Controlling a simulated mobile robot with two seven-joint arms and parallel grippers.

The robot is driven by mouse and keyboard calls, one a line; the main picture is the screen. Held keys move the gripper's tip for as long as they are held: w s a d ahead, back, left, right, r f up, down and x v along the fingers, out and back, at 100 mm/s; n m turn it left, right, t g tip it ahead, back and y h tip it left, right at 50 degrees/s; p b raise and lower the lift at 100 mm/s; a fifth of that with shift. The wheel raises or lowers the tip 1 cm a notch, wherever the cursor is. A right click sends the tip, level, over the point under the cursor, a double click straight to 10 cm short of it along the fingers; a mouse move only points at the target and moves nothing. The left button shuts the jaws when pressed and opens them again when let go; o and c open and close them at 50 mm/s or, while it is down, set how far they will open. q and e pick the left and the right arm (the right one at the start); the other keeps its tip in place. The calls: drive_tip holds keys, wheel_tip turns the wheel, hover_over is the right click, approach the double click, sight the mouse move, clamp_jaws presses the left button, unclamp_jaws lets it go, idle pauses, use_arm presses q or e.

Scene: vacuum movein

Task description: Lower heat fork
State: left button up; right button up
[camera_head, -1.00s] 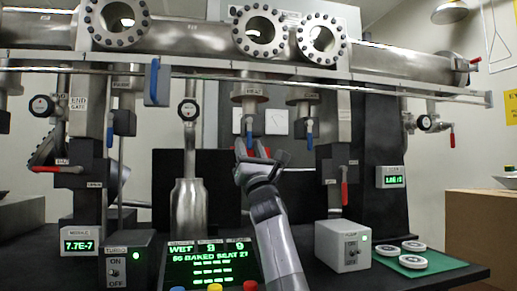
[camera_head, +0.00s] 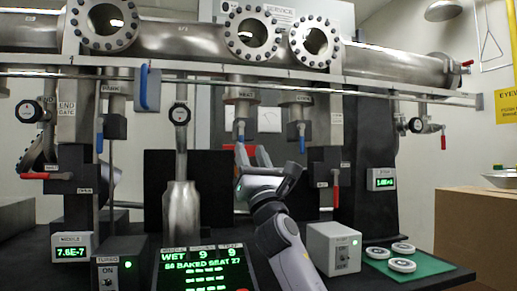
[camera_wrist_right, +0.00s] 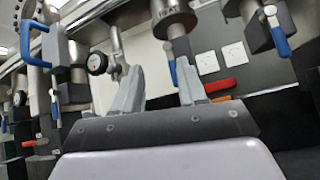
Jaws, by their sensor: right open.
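The heat fork, a metal flanged stem labelled HEAT (camera_head: 240,93), hangs below the long horizontal pipe in the head view, with a blue handle (camera_head: 241,131) beneath it. It also shows in the right wrist view as a metal cylinder (camera_wrist_right: 173,20) with a blue tip (camera_wrist_right: 172,72) below, partly behind a finger. My right gripper (camera_head: 252,153) is open and empty, fingers pointing up, just below the blue handle; I cannot tell whether it touches. Its two fingers spread apart in the right wrist view (camera_wrist_right: 160,88). My left gripper is not in view.
A similar stem with a blue handle (camera_head: 301,135) hangs close to the right. A thin horizontal rail (camera_head: 400,92) runs in front of the pipe. A metal bottle (camera_head: 181,215), a screen (camera_head: 205,268) and a switch box (camera_head: 333,248) stand around my right arm.

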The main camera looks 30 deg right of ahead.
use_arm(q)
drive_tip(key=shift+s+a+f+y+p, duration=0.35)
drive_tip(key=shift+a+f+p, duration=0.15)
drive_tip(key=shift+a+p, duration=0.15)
use_arm(e)
drive_tip(key=shift+s+a, duration=0.15)
drive_tip(key=shift+s, duration=0.9)
drive_tip(key=shift+s+a, duration=0.15)
drive_tip(key=shift+s, duration=0.9)
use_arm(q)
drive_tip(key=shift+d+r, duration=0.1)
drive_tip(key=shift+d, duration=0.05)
